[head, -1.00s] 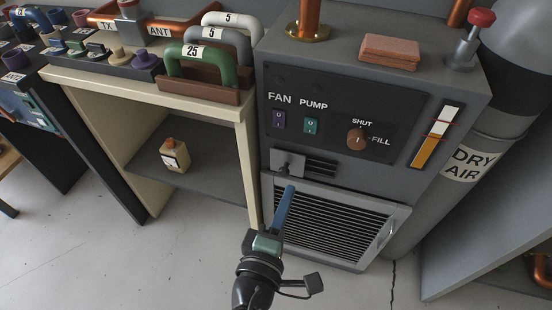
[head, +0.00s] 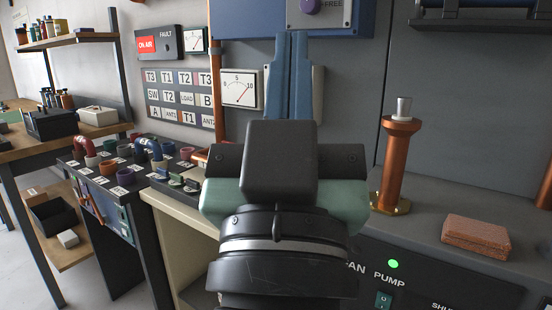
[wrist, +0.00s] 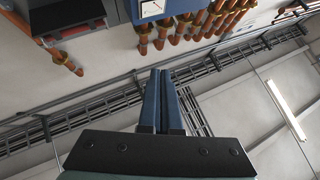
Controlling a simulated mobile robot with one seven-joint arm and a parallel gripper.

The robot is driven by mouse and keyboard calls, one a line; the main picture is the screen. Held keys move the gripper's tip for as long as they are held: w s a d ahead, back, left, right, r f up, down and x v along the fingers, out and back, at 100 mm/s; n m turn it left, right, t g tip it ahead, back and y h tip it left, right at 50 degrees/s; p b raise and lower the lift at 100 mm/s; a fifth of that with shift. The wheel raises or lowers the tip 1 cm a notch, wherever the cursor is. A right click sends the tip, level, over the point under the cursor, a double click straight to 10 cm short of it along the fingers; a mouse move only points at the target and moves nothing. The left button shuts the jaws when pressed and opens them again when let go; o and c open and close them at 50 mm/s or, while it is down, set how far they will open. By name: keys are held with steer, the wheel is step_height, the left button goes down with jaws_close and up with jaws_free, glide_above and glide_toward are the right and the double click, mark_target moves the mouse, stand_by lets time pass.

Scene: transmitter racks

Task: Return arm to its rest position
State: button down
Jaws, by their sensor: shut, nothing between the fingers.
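My gripper (head: 290,75) stands upright in the middle of the head view, its two blue fingers together and pointing up. Nothing is between them. My wrist and the gripper's body hide part of the bench and panel behind. In the wrist view my gripper (wrist: 160,95) also shows shut and empty, with the ceiling and a cable tray (wrist: 95,110) beyond it.
A grey cabinet (head: 440,225) with a copper post (head: 398,165) and a red brick (head: 476,236) is at right. A green light (head: 393,264) glows above the PUMP switch (head: 383,300). A bench with coloured plugs (head: 125,177) and shelves (head: 65,42) are at left. Copper pipes (wrist: 190,30) show overhead.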

steer(key=s+a+r+t+y+p, duration=0.1)
steer(key=s+r+p, duration=0.2)
steer(key=r+p, duration=2.3)
step_height(320, 180, up, 4)
steer(key=shift+f+y, duration=0.25)
steer(key=shift+y, duration=0.15)
